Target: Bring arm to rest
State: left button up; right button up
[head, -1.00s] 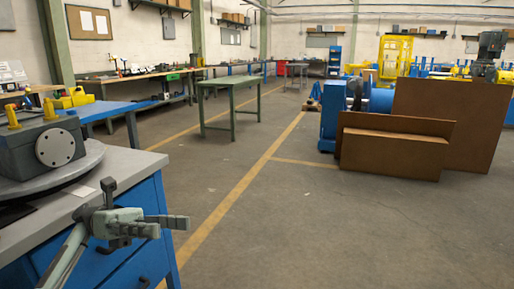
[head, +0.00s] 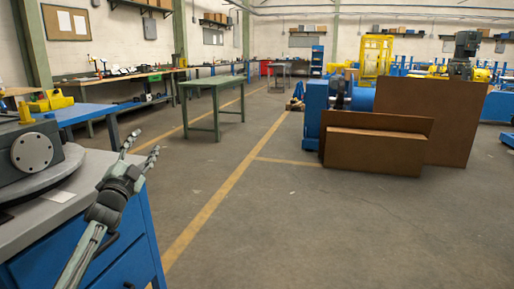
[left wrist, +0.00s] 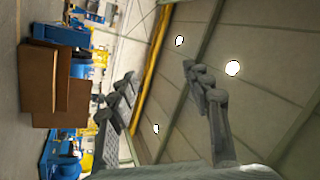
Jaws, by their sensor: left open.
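My left gripper (head: 143,150) is open and empty in the head view. It is raised in front of the right edge of a blue workbench with a grey top, its fingers pointing up and to the right. In the left wrist view its two fingers (left wrist: 165,95) stand well apart with nothing between them. The ceiling and part of the hall show behind them. My right gripper is in neither view.
The workbench (head: 95,180) at lower left carries a grey turntable with a dark block and round plate (head: 32,152). A green table (head: 212,95) stands further back. Brown panels (head: 375,150) lean near blue machinery at right. The middle floor is clear.

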pick_arm(q)
jog(key=a+f+n+g+y, duration=0.3)
jog(key=a+f+n+g, duration=0.1)
jog(key=f, duration=0.3)
jog(key=a+f+n+g+y, duration=0.3)
jog(key=f+n, duration=0.1)
jog(key=f, duration=0.3)
jog(key=s+a+f+n+g, duration=0.1)
jog(key=s+f+n+g, duration=0.35)
jog(key=f, duration=0.75)
jog(key=s+d+f+m+g+h, duration=0.1)
jog(key=s+d+f+m+g, duration=0.2)
jog(key=s+f, duration=0.85)
jog(key=s+d+f+g, duration=0.1)
jog(key=s+d+f, duration=0.2)
jog(key=s+f, duration=0.3)
jog(key=s+d+f+g+h, duration=0.1)
jog(key=s+d+f, duration=0.3)
jog(key=s, duration=1.2)
jog(key=s+d+f+g+h, duration=0.1)
jog(key=s+d+f+g, duration=0.2)
jog(key=s+f, duration=0.5)
jog(key=s, duration=0.3)
jog(key=shift+s+d+n, duration=0.15)
jog(key=shift+s+n, duration=0.05)
jog(key=shift+n, duration=0.15)
